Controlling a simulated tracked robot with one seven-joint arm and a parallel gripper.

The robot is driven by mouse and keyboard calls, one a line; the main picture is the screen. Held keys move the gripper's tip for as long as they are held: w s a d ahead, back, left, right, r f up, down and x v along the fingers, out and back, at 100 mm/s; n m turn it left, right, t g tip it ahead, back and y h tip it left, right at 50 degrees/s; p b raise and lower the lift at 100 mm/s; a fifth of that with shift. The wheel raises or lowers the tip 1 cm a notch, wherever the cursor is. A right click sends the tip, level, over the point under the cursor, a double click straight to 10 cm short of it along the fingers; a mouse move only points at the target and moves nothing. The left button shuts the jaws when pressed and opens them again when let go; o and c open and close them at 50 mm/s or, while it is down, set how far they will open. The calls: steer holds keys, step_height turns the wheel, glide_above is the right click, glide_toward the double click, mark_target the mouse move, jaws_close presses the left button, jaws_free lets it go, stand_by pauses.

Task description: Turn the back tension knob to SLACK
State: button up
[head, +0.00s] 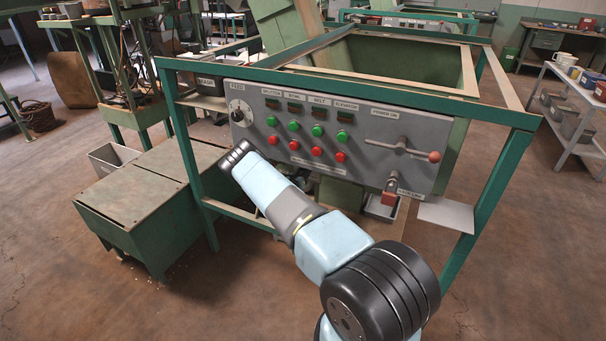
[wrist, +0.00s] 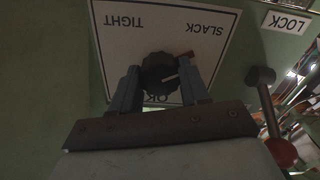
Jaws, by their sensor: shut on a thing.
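The tension knob (wrist: 154,66) is round and black, on a white dial plate (wrist: 165,33) that shows upside down in the wrist view. The plate reads TIGHT, SLACK and OK, with OK partly covered by my gripper. A red tip (wrist: 185,55) shows at the knob's upper right, on the SLACK side. A short pale line shows on the knob's face. My gripper (wrist: 160,76) is shut on the knob, one finger on each side. In the head view my gripper and this knob are hidden.
A dark lever (wrist: 262,80) with a red ball (wrist: 282,153) stands right of my gripper, near a LOCK label (wrist: 287,22). In the head view, a grey control panel (head: 270,170) with buttons hangs on a green frame (head: 495,190). Green boxes (head: 140,205) stand at left.

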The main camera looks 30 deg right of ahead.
steer(key=o, duration=1.1)
steer(key=shift+c, duration=0.2)
steer(key=shift+a, duration=0.1)
steer(key=v, duration=1.3)
steer(key=shift+s+a, duration=0.25)
steer(key=shift+a, duration=0.05)
steer(key=shift+f, duration=0.1)
